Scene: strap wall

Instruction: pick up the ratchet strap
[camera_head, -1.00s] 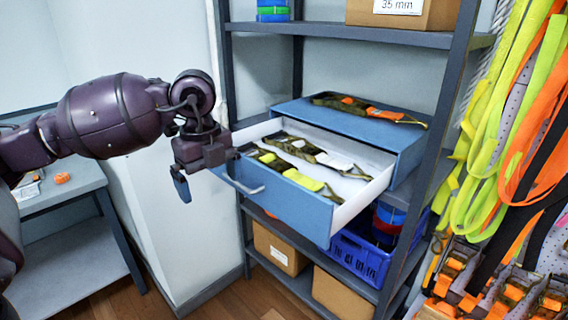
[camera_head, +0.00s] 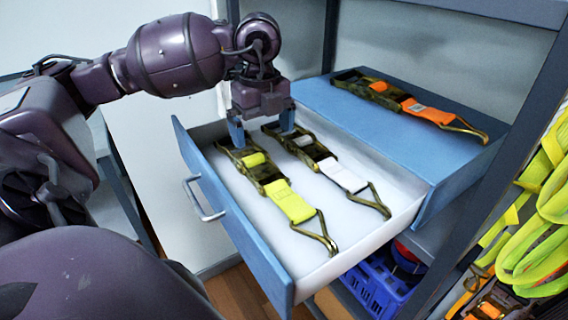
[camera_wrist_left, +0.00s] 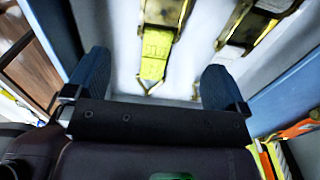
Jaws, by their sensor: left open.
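A ratchet strap with yellow webbing (camera_head: 290,201) and a dark olive ratchet lies in the open blue drawer (camera_head: 236,222), nearer the drawer front. A second ratchet strap with white webbing (camera_head: 342,175) lies beside it, farther back. A third with orange webbing (camera_head: 430,112) lies on top of the blue cabinet (camera_head: 345,115). My left gripper (camera_head: 262,128) is open and empty over the drawer's far left end, near the ratchet ends of the two straps. In the left wrist view the yellow strap (camera_wrist_left: 156,45) shows between the spread fingers, apart from them. My right gripper is out of view.
The drawer's walls and front handle (camera_head: 203,200) border the straps. A grey shelf post (camera_head: 490,150) stands to the right. A blue crate (camera_head: 375,287) sits below, and green and orange straps (camera_head: 540,240) hang at the right.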

